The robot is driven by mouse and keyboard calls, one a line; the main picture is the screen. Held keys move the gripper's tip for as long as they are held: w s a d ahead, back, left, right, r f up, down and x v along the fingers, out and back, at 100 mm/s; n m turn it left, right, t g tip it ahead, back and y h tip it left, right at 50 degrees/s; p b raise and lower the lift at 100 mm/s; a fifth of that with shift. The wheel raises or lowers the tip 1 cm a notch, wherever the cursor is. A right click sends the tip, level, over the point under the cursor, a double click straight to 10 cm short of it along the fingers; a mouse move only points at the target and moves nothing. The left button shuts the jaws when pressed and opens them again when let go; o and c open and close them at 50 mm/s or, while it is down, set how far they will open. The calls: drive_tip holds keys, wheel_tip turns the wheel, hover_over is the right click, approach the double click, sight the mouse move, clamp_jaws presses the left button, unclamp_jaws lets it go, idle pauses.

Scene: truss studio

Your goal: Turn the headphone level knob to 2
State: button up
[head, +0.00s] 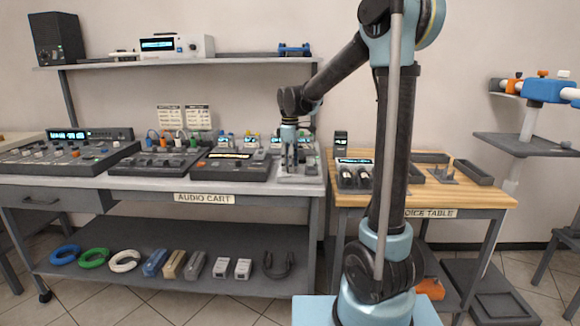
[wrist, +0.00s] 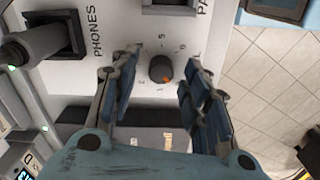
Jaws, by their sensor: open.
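The knob (wrist: 162,68) is small, round and dark, with an orange mark on its lower right side in the wrist view. It stands on a pale panel (wrist: 200,32) with small digits printed around it; several are hard to read. My gripper (wrist: 158,76) is open, with one blue-padded finger on each side of the knob. A gap shows on both sides, and I cannot tell how far down the fingertips reach. In the head view my gripper (head: 290,160) points down over the right end of the audio cart (head: 150,183), and the knob cannot be made out there.
A dark lever or plug (wrist: 38,42) stands by the PHONES label, left of my fingers. Another dark fitting (wrist: 170,6) is beyond the knob. The panel's edge and open floor lie right. Mixers (head: 235,165) fill the cart's left; the wooden table (head: 420,195) is right.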

drive_tip(key=shift+f, duration=0.3)
drive_tip(key=shift+c, duration=0.3)
clamp_jaws()
drive_tip(key=shift+m, duration=0.3)
